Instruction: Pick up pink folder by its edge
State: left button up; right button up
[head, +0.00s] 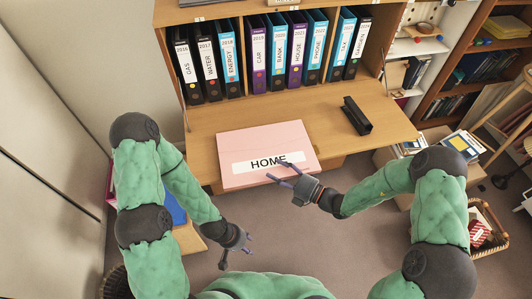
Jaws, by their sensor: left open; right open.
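The pink folder (240,147), with a white label reading HOME, lies flat on the fold-down desk surface (350,165). Its near edge appears to reach the front edge of the desk. My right gripper (276,169) is open, with its fingertips over the folder's near right part in the picture. One fingertip overlaps the label. I cannot tell whether the fingers touch the folder or hover above it. My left gripper (236,260) is open and empty, lower in the picture, in front of the desk and apart from the folder.
A row of upright labelled binders (259,55) fills the bureau shelf behind the desk surface. A black object (356,116) lies on the desk right of the folder. A basket (488,230) stands at the far right. The desk left of the folder is clear.

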grip_shut()
jog(key=shift+r, duration=0.1)
jog(key=shift+r, duration=0.1)
